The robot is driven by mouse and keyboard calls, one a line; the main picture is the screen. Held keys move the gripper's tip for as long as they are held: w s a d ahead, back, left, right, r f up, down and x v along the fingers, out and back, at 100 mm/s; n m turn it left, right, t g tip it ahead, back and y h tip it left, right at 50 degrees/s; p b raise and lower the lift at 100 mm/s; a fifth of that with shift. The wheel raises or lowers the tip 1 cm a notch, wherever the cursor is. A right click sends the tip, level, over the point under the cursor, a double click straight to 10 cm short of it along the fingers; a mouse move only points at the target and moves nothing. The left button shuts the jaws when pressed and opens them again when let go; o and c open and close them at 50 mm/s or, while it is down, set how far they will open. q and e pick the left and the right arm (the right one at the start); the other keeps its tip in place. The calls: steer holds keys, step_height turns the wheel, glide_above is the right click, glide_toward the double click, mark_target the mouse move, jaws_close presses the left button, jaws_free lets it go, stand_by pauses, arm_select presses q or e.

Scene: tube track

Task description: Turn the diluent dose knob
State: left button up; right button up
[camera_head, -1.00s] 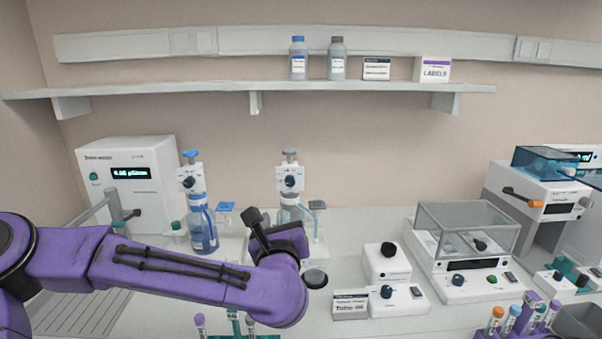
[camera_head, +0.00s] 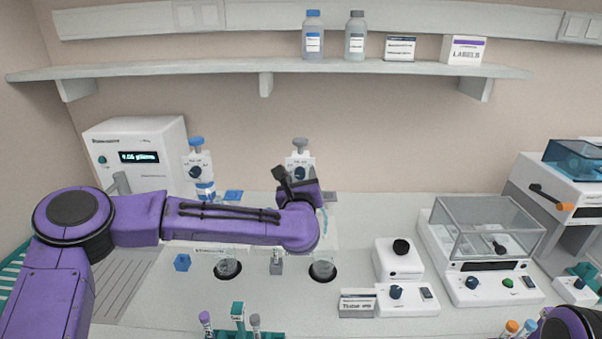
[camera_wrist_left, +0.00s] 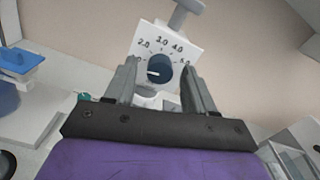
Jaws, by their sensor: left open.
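A white dispenser head (camera_head: 299,160) with a grey top stands at the back of the bench. Its dark blue dose knob (camera_head: 300,173) faces me. In the left wrist view the knob (camera_wrist_left: 159,70) has a white pointer line and sits on a numbered dial face (camera_wrist_left: 178,40). My left gripper (camera_head: 284,182) is in front of this dispenser. In the left wrist view its open fingers (camera_wrist_left: 158,74) appear on either side of the knob, with gaps and no clear contact. The dispenser's lower part is hidden behind my arm. My right gripper is out of view.
A second dispenser (camera_head: 195,165) with a blue top and its own knob stands to the left. A white meter (camera_head: 140,160) stands behind my left arm. Knobbed devices (camera_head: 398,260) and a clear-covered balance (camera_head: 482,235) are to the right. A tube rack (camera_head: 238,318) is in front.

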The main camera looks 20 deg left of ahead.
arm_select(q)
steer(key=shift+s+r, duration=0.2)
steer(key=shift+s, duration=0.1)
steer(key=shift+w, duration=0.1)
jaws_close()
steer(key=shift+f, duration=0.1)
